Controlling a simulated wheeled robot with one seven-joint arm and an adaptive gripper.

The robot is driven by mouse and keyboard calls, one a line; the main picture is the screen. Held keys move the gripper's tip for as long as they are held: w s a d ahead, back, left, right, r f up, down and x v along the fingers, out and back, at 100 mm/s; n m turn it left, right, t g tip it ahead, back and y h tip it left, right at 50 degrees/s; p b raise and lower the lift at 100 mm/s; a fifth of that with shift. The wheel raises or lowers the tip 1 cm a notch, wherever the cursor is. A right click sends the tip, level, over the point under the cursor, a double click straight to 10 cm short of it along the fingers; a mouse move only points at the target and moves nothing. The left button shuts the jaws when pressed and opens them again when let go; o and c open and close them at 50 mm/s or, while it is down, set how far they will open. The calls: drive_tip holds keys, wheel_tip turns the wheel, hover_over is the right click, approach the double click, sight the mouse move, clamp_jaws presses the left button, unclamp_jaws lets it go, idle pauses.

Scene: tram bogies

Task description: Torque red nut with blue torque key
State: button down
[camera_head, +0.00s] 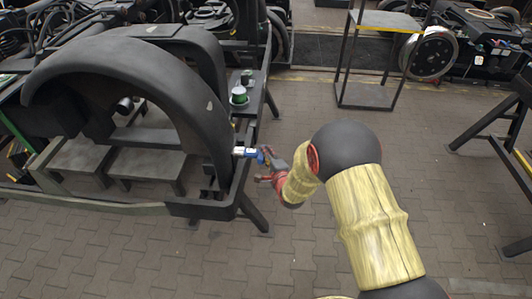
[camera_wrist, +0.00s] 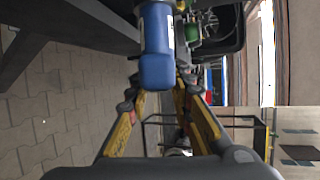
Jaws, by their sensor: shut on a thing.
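The blue torque key (camera_head: 259,155) has a white section at its left end and lies roughly level beside the black bogie frame. In the head view its white end reaches the frame's right edge; I cannot tell if it touches. My gripper (camera_head: 268,166) is shut on the key. In the wrist view the blue key (camera_wrist: 157,60) sits between the yellow fingers of my gripper (camera_wrist: 158,92), its far end running out of the top of the picture. I cannot make out the red nut in either view.
The black bogie (camera_head: 140,75) with its curved arch fills the left. A green and white container (camera_head: 239,96) stands on its right side rail. A metal stand (camera_head: 365,97) is at the back right. Paved floor (camera_head: 150,250) is clear in front.

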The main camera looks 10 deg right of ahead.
drive_tip(key=shift+r+g+p, duration=0.1)
drive_tip(key=shift+g+p, duration=0.2)
drive_tip(key=shift+p, duration=0.05)
drive_tip(key=shift+r+m+g+p, duration=0.25)
drive_tip(key=shift+g+p, duration=0.35)
drive_tip(key=shift+p, duration=0.95)
drive_tip(key=shift+f+g+p, duration=0.25)
drive_tip(key=shift+g+p, duration=0.15)
drive_tip(key=shift+p, duration=0.1)
drive_tip(key=shift+w+r+p, duration=0.1)
drive_tip(key=shift+p, duration=0.4)
drive_tip(key=s+d, duration=0.2)
drive_tip(key=d, duration=0.3)
drive_tip(key=shift+d+p, duration=0.35)
drive_tip(key=shift+p, duration=0.1)
